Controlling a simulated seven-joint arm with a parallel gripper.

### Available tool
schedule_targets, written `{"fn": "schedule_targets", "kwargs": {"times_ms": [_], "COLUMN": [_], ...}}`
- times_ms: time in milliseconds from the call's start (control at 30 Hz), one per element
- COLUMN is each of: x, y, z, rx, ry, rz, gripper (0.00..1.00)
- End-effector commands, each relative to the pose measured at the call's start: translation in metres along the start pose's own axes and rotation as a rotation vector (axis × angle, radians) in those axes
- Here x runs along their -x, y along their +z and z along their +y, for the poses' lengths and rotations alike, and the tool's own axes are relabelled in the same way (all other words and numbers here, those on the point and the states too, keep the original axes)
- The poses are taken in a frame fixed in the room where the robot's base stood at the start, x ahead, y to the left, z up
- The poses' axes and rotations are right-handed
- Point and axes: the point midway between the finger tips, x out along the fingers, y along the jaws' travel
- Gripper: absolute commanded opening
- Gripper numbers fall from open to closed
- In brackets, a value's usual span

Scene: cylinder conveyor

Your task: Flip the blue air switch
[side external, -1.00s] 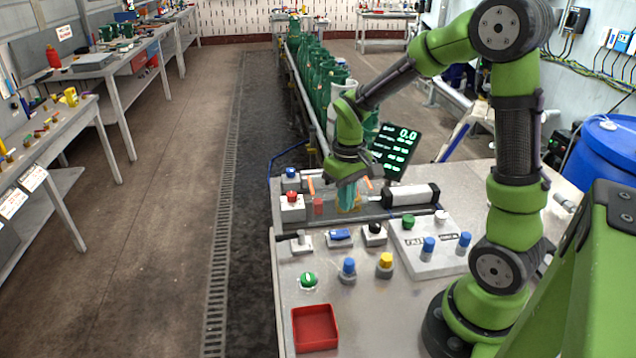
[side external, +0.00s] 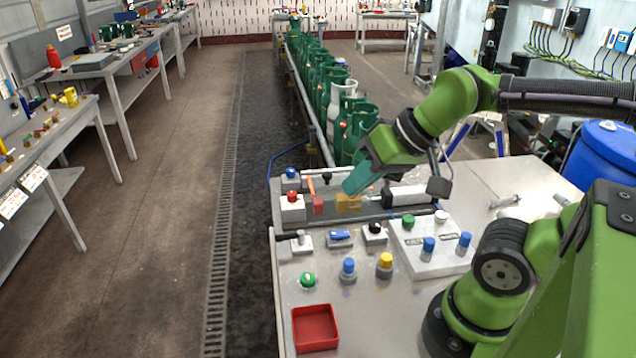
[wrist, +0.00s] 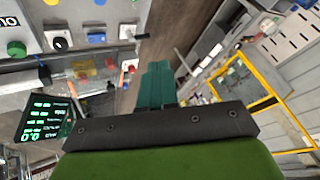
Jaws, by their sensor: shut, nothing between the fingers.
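The blue switch (side external: 339,235) is a small rocker on a light base on the metal bench, between a dark lever switch and a black knob. It also shows in the wrist view (wrist: 96,38), upper left. My gripper (side external: 352,187) has teal fingers, shut and empty, tilted down to the left. It is above the back part of the bench, behind the blue switch and apart from it. In the wrist view the shut fingers (wrist: 156,72) point away from the camera, to the right of the switch.
A red button box (side external: 292,205), a yellow block (side external: 348,202) and a white cylinder (side external: 408,197) stand behind the switch. A panel with green and white buttons (side external: 425,240) is to its right. A red tray (side external: 315,328) lies in front. Green gas cylinders (side external: 318,80) line the conveyor.

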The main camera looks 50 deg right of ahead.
Motion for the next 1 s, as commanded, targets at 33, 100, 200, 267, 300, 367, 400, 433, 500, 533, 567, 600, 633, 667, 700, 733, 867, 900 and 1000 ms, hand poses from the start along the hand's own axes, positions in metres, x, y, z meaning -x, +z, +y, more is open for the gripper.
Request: {"fn": "schedule_targets", "kwargs": {"times_ms": [33,100,200,267,300,367,400,433,500,533,567,600,633,667,700,733,867,900,1000], "x": [0.0,0.0,0.0,-0.002,-0.004,-0.009,-0.013,-0.016,-0.025,-0.03,-0.034,-0.041,-0.046,-0.051,-0.057,-0.062,-0.082,-0.088,-0.099], "y": [0.0,0.0,0.0,0.001,0.001,0.002,0.001,-0.002,-0.008,-0.011,-0.015,-0.02,-0.024,-0.028,-0.033,-0.038,-0.053,-0.057,-0.067], "z": [-0.001,0.0,-0.001,0.0,0.0,0.002,0.003,0.004,0.008,0.01,0.013,0.017,0.02,0.024,0.029,0.033,0.053,0.059,0.073], "rx": [0.003,0.002,0.003,0.003,0.002,-0.005,-0.011,-0.017,-0.053,-0.085,-0.127,-0.199,-0.259,-0.325,-0.419,-0.493,-0.822,-0.921,-1.163], "ry": [-0.001,0.0,0.0,0.001,0.004,0.011,0.017,0.022,0.043,0.057,0.073,0.098,0.121,0.146,0.183,0.214,0.363,0.41,0.526], "rz": [-0.001,-0.001,-0.001,-0.008,-0.018,-0.041,-0.058,-0.071,-0.112,-0.133,-0.153,-0.18,-0.199,-0.216,-0.235,-0.245,-0.263,-0.258,-0.222], "gripper": [0.0,0.0,0.0,0.0,0.0,0.0,0.0,0.0,0.0,0.0,0.0,0.0,0.0,0.0,0.0,0.0,0.0,0.0,0.0]}}
